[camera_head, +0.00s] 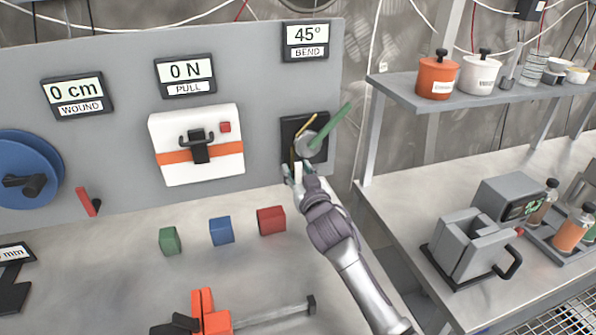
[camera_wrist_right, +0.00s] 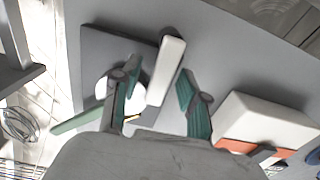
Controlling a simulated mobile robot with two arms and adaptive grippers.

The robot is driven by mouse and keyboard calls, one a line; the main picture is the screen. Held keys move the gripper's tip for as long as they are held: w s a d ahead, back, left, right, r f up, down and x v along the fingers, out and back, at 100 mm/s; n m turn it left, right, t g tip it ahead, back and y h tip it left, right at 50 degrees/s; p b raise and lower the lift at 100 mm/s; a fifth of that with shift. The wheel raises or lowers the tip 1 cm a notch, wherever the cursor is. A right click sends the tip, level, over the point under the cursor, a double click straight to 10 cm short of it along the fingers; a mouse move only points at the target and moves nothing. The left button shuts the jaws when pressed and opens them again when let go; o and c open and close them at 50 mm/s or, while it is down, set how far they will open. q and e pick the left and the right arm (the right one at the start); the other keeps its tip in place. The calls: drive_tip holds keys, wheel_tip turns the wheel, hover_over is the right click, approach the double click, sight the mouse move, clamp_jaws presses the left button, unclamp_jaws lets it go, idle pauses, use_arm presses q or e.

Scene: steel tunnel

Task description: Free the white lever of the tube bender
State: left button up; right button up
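The tube bender is a dark square plate on the grey panel with a round grey disc (camera_head: 308,143), a long green lever (camera_head: 332,126) and a short white lever (camera_head: 298,170). In the right wrist view, the white lever (camera_wrist_right: 166,70) lies between the two green-padded fingers of my right gripper (camera_wrist_right: 160,75). The fingers are apart, and a gap shows between the lever and the right-hand finger. Whether the other finger touches the lever cannot be told. In the head view, my right gripper (camera_head: 297,174) is at the white lever, below the disc. My left gripper is not in view.
A white box with an orange stripe (camera_head: 176,157) is on the panel, left of the bender. Green, blue and red blocks (camera_head: 271,220) stand below. A shelf edge (camera_head: 398,95) and a side bench (camera_head: 400,217) are at right. The 45° sign (camera_head: 306,40) hangs above.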

drive_tip(key=v, duration=1.2)
drive_tip(key=shift+s, duration=0.1)
